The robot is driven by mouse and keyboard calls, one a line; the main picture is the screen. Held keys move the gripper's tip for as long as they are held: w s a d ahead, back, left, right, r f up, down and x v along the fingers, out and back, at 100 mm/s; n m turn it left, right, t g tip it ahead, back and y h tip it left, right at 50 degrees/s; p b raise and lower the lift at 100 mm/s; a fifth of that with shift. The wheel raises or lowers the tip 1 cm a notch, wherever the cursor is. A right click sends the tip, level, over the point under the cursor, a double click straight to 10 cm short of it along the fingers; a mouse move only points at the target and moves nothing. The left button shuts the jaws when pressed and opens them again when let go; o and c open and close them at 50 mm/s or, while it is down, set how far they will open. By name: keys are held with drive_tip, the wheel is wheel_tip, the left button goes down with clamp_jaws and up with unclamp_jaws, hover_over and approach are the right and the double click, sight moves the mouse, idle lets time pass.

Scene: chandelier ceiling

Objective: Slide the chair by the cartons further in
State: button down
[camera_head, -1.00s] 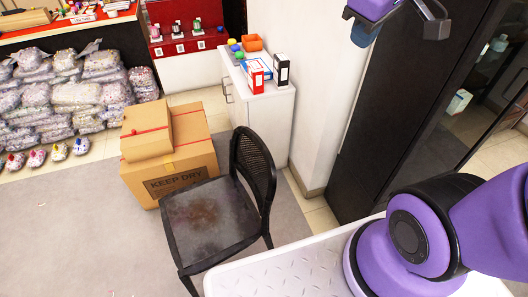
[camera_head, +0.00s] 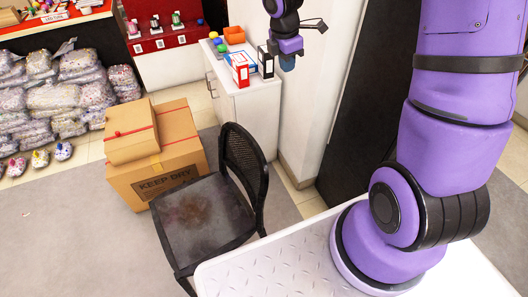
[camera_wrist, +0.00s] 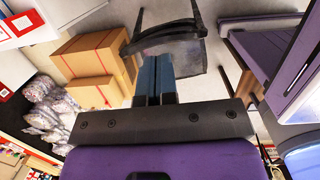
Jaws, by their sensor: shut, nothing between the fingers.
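The black chair (camera_head: 205,215) with a woven back and a worn seat stands beside the cartons (camera_head: 158,160). Its back is on the right, and its seat faces the boxes. Part of its lower legs is hidden by my white base. My gripper (camera_head: 288,62) is high above the white cabinet, well apart from the chair. In the wrist view my gripper (camera_wrist: 155,68) shows its two blue fingers together, with nothing between them. There the chair (camera_wrist: 165,32) shows beyond the fingertips, and the cartons (camera_wrist: 95,62) lie to their left.
A white cabinet (camera_head: 240,105) with small boxes and an orange bin on top stands behind the chair. Bagged goods (camera_head: 60,85) are piled at the back left. A white pillar and a dark cabinet stand right. Grey floor (camera_head: 70,230) is clear at the left front.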

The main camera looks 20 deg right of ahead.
sight(265, 159)
drive_tip(key=w+a+f+n+g+y, duration=0.15)
drive_tip(key=f+n, duration=0.45)
drive_tip(key=f, duration=0.8)
drive_tip(key=w+a+f+n+g+y, duration=0.1)
drive_tip(key=w+a+f+n+y, duration=0.3)
drive_tip(key=f, duration=1)
drive_tip(key=s+a+h, duration=0.1)
drive_tip(key=s, duration=0.2)
drive_tip(key=s+a, duration=0.1)
drive_tip(key=s, duration=0.3)
drive_tip(key=s+a+n+h, duration=0.1)
drive_tip(key=s, duration=0.2)
drive_tip(key=shift+s+a+r+t+h, duration=0.25)
drive_tip(key=shift+s+a+h, duration=0.05)
drive_tip(key=shift+h, duration=0.05)
drive_tip(key=shift+s+a+f, duration=0.1)
drive_tip(key=shift+s+f, duration=0.1)
drive_tip(key=shift+f, duration=0.05)
drive_tip(key=shift+w+f, duration=0.1)
drive_tip(key=shift+f, duration=0.2)
drive_tip(key=shift+s+f, duration=0.2)
drive_tip(key=shift+f, duration=0.05)
